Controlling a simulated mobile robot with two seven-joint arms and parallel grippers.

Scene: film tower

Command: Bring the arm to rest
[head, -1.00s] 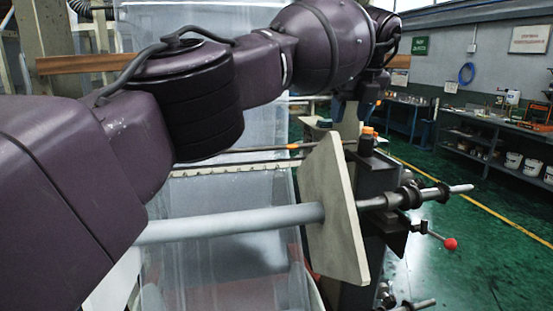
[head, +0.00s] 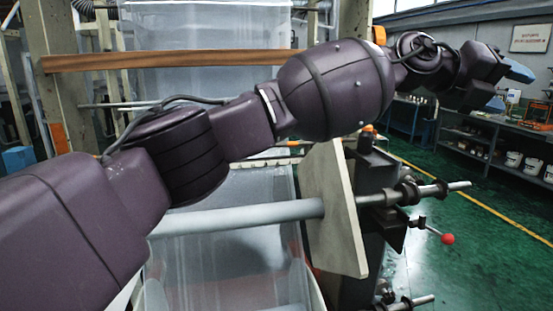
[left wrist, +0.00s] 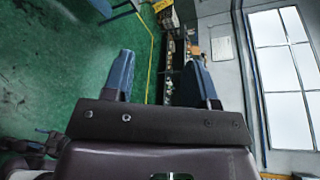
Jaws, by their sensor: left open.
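My left arm comes in from the left of the head view and stretches across the picture to the upper right. My left gripper (head: 508,85) is at its far end, in the air beyond the film machine, in front of the far wall and shelves. In the left wrist view its two blue fingers (left wrist: 158,78) stand wide apart with nothing between them. The gripper touches nothing. My right gripper is not in view.
Below the arm are a grey roller (head: 240,217), a pale plate (head: 330,210) and a shaft (head: 420,192). A lever with a red knob (head: 448,238) sticks out right. A wooden bar (head: 170,61) crosses behind. Workbenches (head: 490,140) line the wall; the green floor (head: 480,265) is clear.

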